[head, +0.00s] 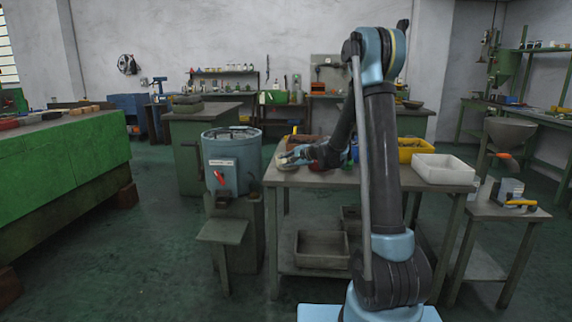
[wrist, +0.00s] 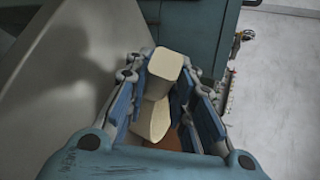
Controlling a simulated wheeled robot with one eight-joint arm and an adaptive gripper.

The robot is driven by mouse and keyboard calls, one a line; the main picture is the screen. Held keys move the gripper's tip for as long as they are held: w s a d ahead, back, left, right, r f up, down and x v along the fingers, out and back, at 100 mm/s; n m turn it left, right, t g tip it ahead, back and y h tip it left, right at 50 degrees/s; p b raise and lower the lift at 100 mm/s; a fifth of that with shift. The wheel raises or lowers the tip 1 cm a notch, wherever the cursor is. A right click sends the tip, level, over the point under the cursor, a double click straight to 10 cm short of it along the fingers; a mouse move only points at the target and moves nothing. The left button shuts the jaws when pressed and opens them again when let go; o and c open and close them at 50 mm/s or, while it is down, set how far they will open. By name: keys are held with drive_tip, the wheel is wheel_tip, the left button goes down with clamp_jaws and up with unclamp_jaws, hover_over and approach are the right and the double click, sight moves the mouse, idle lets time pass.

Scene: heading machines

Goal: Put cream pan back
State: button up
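My gripper (head: 288,160) reaches over the left end of the grey work table (head: 350,178) in the head view. In the wrist view, a cream, block-shaped piece with a narrower middle (wrist: 165,64) stands between the blue-padded fingers of my gripper (wrist: 163,85). It may be part of the cream pan, but its full shape is hidden. The fingers flank it closely. A dark gap shows on its right side, and I cannot tell whether both pads touch it. An orange-brown patch (wrist: 170,138) shows below it. In the head view the piece cannot be made out clearly.
A white bin (head: 443,170) and a yellow bin (head: 413,148) sit on the right of the table. A blue drum (head: 231,163) stands close to the table's left. A side stand (head: 508,208) is at right. Open floor lies between the green bench (head: 60,160) and the drum.

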drive_tip(key=shift+o, duration=1.1)
drive_tip(key=s+d+r+n+g+h, duration=0.1)
drive_tip(key=s+d+r, duration=0.3)
drive_tip(key=s, duration=0.5)
drive_tip(key=s+d+r+n+g+h, duration=0.1)
drive_tip(key=s+d+r+n, duration=0.1)
drive_tip(key=s+d, duration=0.55)
drive_tip(key=s+d+f+n+g+h, duration=0.1)
drive_tip(key=s+d+f, duration=0.3)
drive_tip(key=s, duration=0.8)
drive_tip(key=s+d+f+n+g+h, duration=0.1)
drive_tip(key=s+d+f+n+h, duration=0.3)
drive_tip(key=s, duration=0.8)
drive_tip(key=s+d+f+n+g+h, duration=0.2)
drive_tip(key=s+d, duration=0.6)
drive_tip(key=s, duration=0.4)
wheel_tip(320, 180, down, 3)
drive_tip(key=shift+s+r+h, duration=0.1)
drive_tip(key=shift+s+h, duration=0.1)
drive_tip(key=shift+h, duration=0.4)
drive_tip(key=shift+w+d, duration=0.1)
drive_tip(key=shift+d, duration=0.05)
